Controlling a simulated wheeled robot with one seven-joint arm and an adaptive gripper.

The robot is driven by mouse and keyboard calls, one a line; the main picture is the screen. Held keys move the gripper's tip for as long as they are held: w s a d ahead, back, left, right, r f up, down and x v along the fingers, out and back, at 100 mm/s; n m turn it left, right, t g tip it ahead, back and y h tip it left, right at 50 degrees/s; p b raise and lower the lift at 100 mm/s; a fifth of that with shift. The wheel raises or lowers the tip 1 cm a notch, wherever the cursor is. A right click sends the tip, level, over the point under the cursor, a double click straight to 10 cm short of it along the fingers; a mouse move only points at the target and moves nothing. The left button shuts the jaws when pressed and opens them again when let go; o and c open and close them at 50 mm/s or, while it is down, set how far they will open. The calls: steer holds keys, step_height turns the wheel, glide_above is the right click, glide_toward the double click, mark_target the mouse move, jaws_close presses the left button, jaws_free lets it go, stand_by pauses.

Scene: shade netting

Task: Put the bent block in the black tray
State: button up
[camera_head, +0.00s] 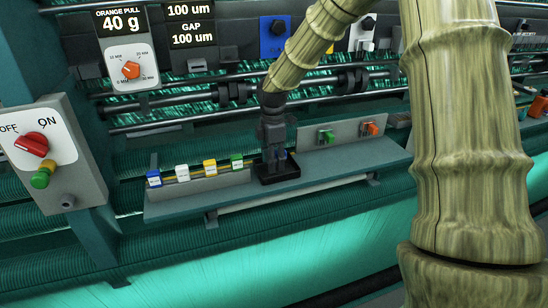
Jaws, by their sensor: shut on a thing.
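My gripper (275,145) points down over the black tray (281,178), which sits on the grey shelf. Its fingers are shut on a small piece, of which only a bluish bit shows at the fingertips; I take it to be the bent block. Its shape is mostly hidden by the fingers. The fingertips are at or just above the inside of the tray; I cannot tell whether the piece touches the tray floor.
Blue, white, yellow and green blocks (182,172) stand in a row left of the tray. A grey panel with green and orange parts (341,131) stands to its right. Black-clamped bars (235,92) run behind. An ON/OFF switch box (45,150) is at left. Bare shelf (340,165) lies right of the tray.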

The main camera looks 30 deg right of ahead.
steer(key=shift+a+f, duration=0.1)
steer(key=shift+f, duration=0.3)
steer(key=shift+f, duration=0.1)
steer(key=o, duration=1.1)
step_height(320, 180, up, 12)
steer(key=b, duration=0.3)
